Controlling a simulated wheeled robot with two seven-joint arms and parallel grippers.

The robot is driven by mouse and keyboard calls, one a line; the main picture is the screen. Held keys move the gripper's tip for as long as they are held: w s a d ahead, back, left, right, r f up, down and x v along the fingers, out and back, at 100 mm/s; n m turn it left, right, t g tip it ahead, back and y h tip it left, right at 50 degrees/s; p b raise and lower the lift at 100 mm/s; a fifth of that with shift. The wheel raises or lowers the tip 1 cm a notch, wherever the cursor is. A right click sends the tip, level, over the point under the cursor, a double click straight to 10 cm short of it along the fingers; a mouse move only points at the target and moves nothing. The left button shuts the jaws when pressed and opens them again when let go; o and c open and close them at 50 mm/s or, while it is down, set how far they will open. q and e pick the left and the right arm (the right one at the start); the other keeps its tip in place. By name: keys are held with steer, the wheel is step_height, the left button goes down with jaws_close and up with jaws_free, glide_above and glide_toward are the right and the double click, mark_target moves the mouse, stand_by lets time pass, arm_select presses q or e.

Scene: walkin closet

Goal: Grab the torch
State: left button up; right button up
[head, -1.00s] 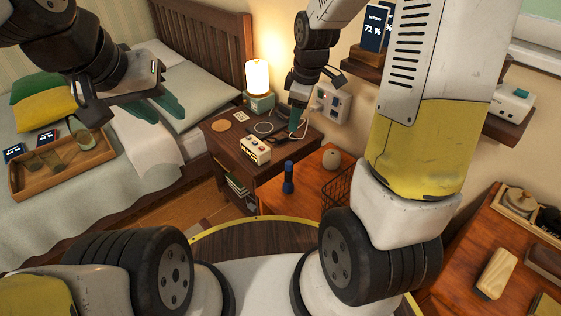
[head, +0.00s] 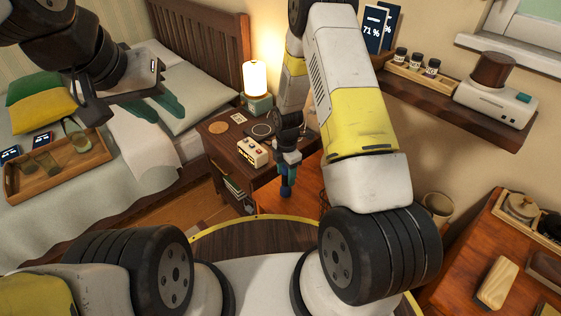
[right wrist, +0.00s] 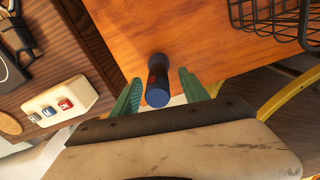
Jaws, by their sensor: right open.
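The torch (head: 286,187), a blue and black cylinder, stands upright on the orange wooden cabinet top. In the right wrist view the torch (right wrist: 157,93) is seen from above, between the green fingers of my right gripper (right wrist: 160,90), with gaps on both sides. In the head view my right gripper (head: 288,168) is at the torch's upper part and hides some of it. The right gripper is open. My left gripper (head: 162,108) is open and empty, in the air over the bed.
A cream box with buttons (head: 252,152) and a lit lamp (head: 256,82) stand on the dark nightstand left of the torch. A black wire basket (right wrist: 275,22) is close on its right. A wall shelf (head: 435,105) holds jars and a white device.

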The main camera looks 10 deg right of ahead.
mark_target(285, 180)
step_height(285, 180, down, 4)
steer(key=shift+w+a+f, duration=0.1)
steer(key=shift+w, duration=0.05)
jaws_close()
